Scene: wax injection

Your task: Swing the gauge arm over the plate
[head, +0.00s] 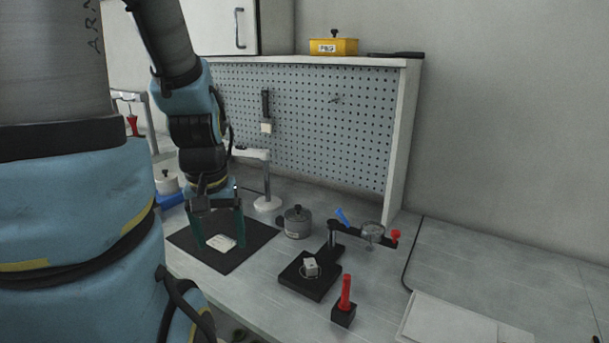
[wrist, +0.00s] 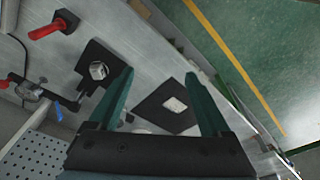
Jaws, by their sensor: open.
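The gauge stand has a black base plate (head: 305,285) with a small pale block (head: 311,267) on it. The gauge arm (head: 352,233) reaches right from the post, carrying a round dial (head: 373,231) and a red knob (head: 395,236). It points off to the side, not over the plate. A blue lever (head: 343,217) sticks up near the post. In the wrist view, the plate (wrist: 92,52) and gauge arm (wrist: 22,88) show at left. My gripper (head: 221,241) is open and empty, pointing down over the black mat, left of the gauge. Its green fingers also show in the wrist view (wrist: 159,74).
The black mat (head: 185,240) bears a flat white piece (head: 221,242). A grey lidded pot (head: 297,222) stands behind the plate. A red-handled tool (head: 346,290) stands in a black block in front. A white stand (head: 267,203) is behind.

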